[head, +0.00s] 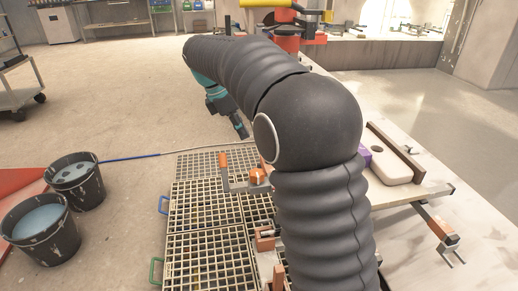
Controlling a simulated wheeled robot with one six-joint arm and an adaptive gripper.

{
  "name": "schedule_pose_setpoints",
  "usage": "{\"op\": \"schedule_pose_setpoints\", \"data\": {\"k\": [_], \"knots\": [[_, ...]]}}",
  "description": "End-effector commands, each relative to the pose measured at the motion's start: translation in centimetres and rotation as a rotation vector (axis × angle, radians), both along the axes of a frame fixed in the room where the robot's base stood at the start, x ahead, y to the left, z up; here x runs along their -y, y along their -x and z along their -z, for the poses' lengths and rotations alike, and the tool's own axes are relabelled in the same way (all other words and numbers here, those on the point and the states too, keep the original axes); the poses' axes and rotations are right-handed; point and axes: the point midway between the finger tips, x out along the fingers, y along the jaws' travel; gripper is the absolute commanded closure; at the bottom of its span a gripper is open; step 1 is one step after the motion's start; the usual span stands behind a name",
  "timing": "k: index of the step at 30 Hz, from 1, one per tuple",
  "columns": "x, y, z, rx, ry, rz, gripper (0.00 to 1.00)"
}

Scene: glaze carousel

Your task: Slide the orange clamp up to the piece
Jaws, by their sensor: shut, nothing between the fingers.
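My gripper (240,130) hangs at the end of my black-sleeved arm, above the grated floor, and is shut and empty. Below it, a clamp with an orange upright handle (224,160) and an orange block (257,176) stands at the grating. My gripper is apart from it. More orange clamp parts show lower down (265,243) and at the right end of a bar (438,229). I cannot tell which is the task's clamp. A pale rounded piece (391,166) lies on the board at right, next to a purple item (365,156). My arm hides much of the middle.
Two dark buckets (74,182) (38,228) of bluish liquid stand at left. A blue hose or rod (130,158) lies on the floor. A brown bar (396,150) lies beside the pale piece. A cart (20,88) stands at far left. The floor at upper left is clear.

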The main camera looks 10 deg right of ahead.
Motion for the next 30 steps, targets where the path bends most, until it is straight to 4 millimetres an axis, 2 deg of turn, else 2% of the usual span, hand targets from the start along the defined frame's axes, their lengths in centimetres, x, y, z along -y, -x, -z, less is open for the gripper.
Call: {"op": "schedule_pose_setpoints", "data": {"k": [5,18,24,30], "knots": [[0.7,0.1,2.0,-0.003,0.0,-0.001,1.0],[3.8,0.0,9.5,-0.001,-0.001,0.004,1.0],[6.6,0.0,9.1,0.002,-0.002,0.005,1.0],[7.6,0.0,9.1,0.002,-0.002,0.002,1.0]]}}
